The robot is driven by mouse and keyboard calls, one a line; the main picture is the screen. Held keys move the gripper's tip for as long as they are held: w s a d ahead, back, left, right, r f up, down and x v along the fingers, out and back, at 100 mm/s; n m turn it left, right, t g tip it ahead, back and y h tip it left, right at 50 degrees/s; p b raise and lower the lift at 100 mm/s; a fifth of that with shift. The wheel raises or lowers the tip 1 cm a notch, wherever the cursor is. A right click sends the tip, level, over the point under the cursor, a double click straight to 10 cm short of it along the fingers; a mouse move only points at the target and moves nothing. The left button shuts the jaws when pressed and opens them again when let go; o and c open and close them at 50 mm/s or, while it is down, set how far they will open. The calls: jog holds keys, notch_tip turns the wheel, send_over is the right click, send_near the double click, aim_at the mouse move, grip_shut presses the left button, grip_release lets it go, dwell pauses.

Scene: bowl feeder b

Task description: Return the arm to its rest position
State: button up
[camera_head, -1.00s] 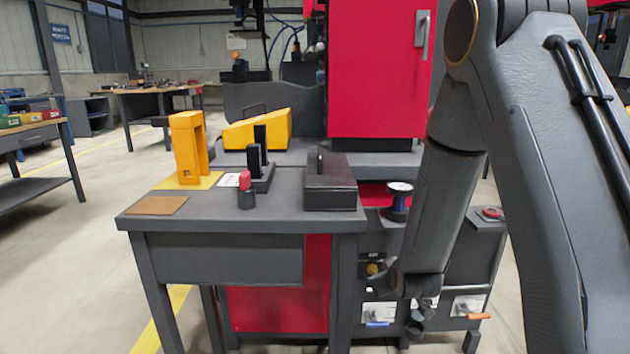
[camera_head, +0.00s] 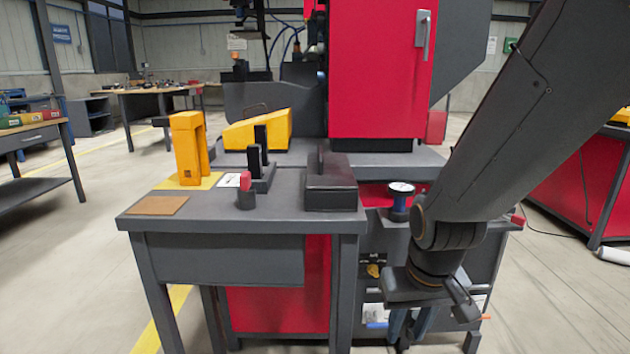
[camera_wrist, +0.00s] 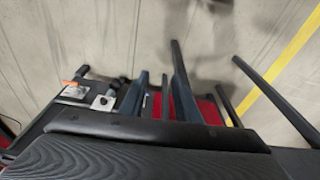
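My arm (camera_head: 530,110) comes in from the upper right of the head view and bends down at a joint beside the dark table. My gripper (camera_head: 409,338) hangs low in front of the machine's base, right of the table, pointing down. Its two blue-grey fingers stand apart with a gap between them, and I see nothing held. The fingertips are close to the lower machine fittings in the picture; whether they touch cannot be told. In the wrist view dark gripper housing fills the bottom, with bluish finger-like parts above it.
The dark table (camera_head: 270,222) holds a yellow stand (camera_head: 187,150), a brown pad (camera_head: 158,205), a red-topped knob (camera_head: 246,190) and a black box (camera_head: 330,190). A round gauge (camera_head: 400,190) stands right of it. The red machine cabinet (camera_head: 378,70) rises behind. Open floor lies left.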

jog(key=s+a+r+n+g, duration=0.25)
jog(key=s+a+n, duration=0.25)
jog(key=s+a, duration=0.8)
jog(key=d+r+m+p, duration=0.3)
jog(key=d+r+p, duration=0.5)
jog(key=r+p, duration=0.3)
jog(key=w+d+r+m+p, duration=0.1)
jog(key=d+r+m+p, duration=0.1)
jog(key=d+r+p, duration=0.5)
notch_tip(320, 180, up, 5)
jog(key=p, duration=0.8)
jog(key=shift+d+f+m, duration=0.15)
jog(key=shift+d+m, duration=0.25)
